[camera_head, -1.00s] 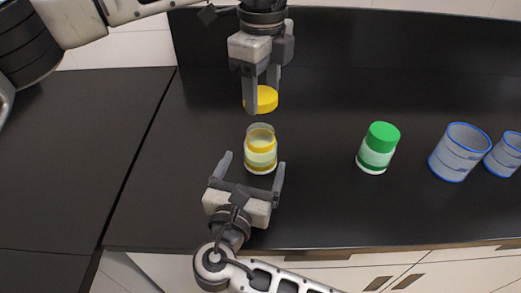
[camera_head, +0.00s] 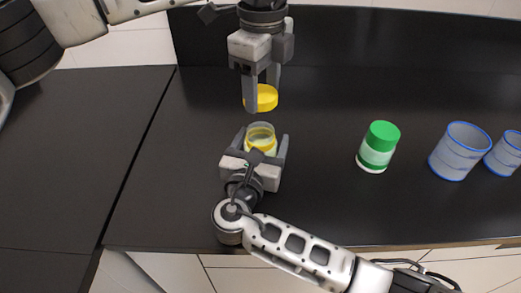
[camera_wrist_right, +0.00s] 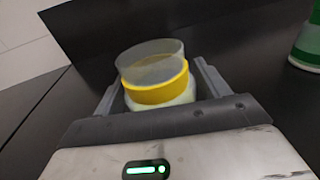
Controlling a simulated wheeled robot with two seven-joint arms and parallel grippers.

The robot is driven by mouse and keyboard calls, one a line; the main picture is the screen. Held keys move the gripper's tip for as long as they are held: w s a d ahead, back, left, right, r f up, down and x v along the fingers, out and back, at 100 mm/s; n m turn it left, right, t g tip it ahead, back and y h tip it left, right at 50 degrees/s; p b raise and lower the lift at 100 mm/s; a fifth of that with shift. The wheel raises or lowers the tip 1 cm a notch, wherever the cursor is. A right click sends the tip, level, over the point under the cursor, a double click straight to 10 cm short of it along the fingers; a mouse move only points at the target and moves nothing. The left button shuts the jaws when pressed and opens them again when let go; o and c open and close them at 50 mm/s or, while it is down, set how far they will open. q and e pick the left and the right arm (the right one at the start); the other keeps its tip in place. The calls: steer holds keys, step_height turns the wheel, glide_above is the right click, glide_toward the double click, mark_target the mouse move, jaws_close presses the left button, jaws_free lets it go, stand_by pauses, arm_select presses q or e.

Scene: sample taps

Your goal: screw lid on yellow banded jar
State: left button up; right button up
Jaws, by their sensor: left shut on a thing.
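The yellow banded jar (camera_head: 260,137) stands upright and lidless on the black counter, with a clear rim above its yellow band. It also shows in the right wrist view (camera_wrist_right: 158,88). My left gripper (camera_head: 262,106) is shut on the yellow lid (camera_head: 266,97) and holds it above and just behind the jar. My right gripper (camera_head: 262,143) is open, with one finger on each side of the jar. In the right wrist view the right gripper (camera_wrist_right: 155,85) shows gaps between fingers and jar. The jar's lower part is hidden by the right gripper.
A jar with a green lid (camera_head: 378,147) stands to the right on the counter. Two clear blue-rimmed containers (camera_head: 458,152) (camera_head: 505,154) stand farther right. The counter on the left is clear, and a raised black back panel (camera_head: 400,45) runs behind.

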steer(key=c, duration=1)
arm_select(q)
glide_above(263, 132)
steer(key=shift+w+f, duration=0.1)
steer(key=shift+f, duration=2.4)
arm_select(e)
steer(key=shift+c, duration=0.3)
arm_select(q)
steer(key=shift+f, duration=0.15)
steer(key=shift+f, duration=0.75)
steer(key=shift+f, duration=0.6)
